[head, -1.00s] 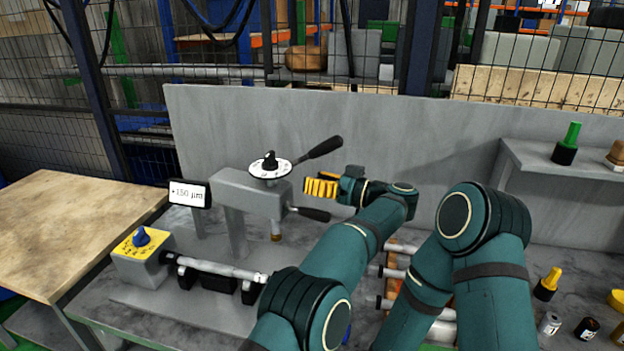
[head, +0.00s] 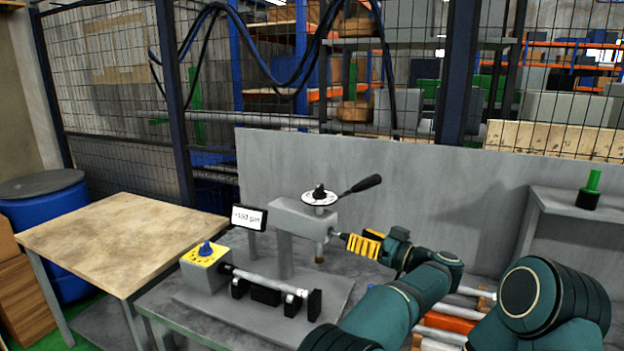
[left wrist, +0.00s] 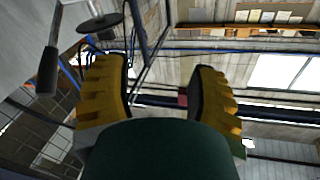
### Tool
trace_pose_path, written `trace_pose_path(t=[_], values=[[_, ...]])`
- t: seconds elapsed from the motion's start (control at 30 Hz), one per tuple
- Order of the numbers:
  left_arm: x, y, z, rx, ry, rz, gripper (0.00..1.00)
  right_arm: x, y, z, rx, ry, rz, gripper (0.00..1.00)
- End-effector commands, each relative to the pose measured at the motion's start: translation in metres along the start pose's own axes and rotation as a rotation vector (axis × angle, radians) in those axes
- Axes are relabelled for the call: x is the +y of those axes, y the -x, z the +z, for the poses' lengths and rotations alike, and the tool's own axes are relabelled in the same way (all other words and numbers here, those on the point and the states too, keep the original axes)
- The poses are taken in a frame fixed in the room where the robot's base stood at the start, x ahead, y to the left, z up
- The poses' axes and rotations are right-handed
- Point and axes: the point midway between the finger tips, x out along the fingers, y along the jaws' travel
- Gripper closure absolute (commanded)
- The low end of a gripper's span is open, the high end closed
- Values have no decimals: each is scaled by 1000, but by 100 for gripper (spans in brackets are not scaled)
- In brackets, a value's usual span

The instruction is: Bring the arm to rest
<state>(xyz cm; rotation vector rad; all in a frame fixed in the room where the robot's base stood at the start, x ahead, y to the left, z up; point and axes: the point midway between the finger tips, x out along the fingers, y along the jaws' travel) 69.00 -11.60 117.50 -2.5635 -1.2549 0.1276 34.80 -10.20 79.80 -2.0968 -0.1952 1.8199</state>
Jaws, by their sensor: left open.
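My left gripper (head: 364,244) has yellow ribbed fingers and stands just right of the grinder's head (head: 296,220). In the left wrist view its fingers (left wrist: 160,95) are spread wide with nothing between them. The lever's black grip (left wrist: 47,70) also shows at the left of the wrist view. A lower black handle (head: 345,237) is partly hidden behind the fingers; I cannot tell whether they touch. My right gripper is not in view.
A shaft (head: 265,284) lies across the grinder below the head, beside a yellow panel (head: 205,255) with a blue knob. A grey back panel (head: 400,180) stands behind. A bare wooden table (head: 120,235) is at left. A grey shelf (head: 565,202) holds a green-topped object (head: 589,190).

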Motion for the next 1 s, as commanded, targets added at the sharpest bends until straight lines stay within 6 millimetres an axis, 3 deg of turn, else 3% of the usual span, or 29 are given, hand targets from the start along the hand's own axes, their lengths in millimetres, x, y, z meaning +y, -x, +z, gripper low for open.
trace_pose_path(t=[0.23,0.37,0.5,0.6,0.77,0.9,1.0], values=[[22,-61,37,102,17,141,42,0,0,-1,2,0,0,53],[32,-94,74,124,19,276,42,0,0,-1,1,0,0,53],[35,-124,136,78,16,477,42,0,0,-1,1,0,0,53],[27,-133,190,-10,13,627,42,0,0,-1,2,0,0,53],[-7,-124,282,-243,8,843,42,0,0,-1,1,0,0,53],[-59,-95,357,-511,3,983,42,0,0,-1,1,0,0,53],[-101,-67,398,-704,-1,1046,42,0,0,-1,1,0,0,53]])
